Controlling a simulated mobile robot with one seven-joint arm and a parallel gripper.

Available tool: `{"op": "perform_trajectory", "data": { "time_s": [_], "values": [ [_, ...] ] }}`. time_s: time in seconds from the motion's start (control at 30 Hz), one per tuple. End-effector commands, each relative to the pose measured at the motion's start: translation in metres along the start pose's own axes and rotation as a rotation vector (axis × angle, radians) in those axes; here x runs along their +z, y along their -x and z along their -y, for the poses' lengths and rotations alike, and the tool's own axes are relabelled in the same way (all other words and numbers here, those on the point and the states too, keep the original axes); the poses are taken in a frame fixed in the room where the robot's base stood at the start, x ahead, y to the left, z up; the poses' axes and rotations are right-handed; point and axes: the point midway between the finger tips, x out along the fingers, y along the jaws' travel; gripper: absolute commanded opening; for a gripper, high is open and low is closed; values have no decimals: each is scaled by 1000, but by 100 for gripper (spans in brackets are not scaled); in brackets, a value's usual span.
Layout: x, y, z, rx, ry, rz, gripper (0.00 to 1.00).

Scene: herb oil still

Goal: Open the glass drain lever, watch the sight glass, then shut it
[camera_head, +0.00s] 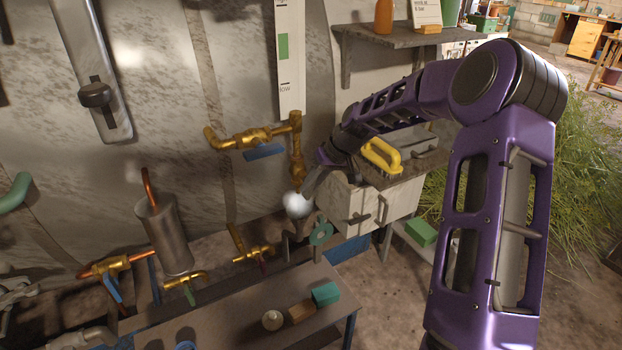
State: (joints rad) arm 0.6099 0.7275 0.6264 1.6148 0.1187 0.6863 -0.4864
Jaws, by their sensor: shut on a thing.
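The sight glass is a tall white gauge strip (287,60) with a green band and the word "low", upright on the metal wall. A brass fitting (297,150) runs down below it. My gripper (308,188) is at the lower end of this brass pipe, shut on what I take to be the glass drain lever. The lever is hidden by my gripper and wrist, so its angle cannot be told. A pale round blob (297,204) shows just below the pipe end; whether it is vapour or a solid knob is unclear. No liquid level is readable.
A brass valve with a blue lever (264,153) sits left of the pipe. A grey cabinet (362,205) with a yellow-handled brush (381,156) is close on the right. A shelf (395,36) is above. A low bench (235,328) and a green-wheeled valve (321,234) are below.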

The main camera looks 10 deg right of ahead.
Motion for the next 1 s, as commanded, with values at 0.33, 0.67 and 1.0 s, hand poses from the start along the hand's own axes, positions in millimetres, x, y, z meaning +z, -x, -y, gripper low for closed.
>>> {"op": "perform_trajectory", "data": {
  "time_s": [0.33, 0.67, 1.0],
  "values": [
    [0, 0, -2, -309, -130, -2, 0],
    [1, -2, -2, -571, -237, -1, 0],
    [1, -1, -2, -735, -305, 0, 0]
  ]
}}
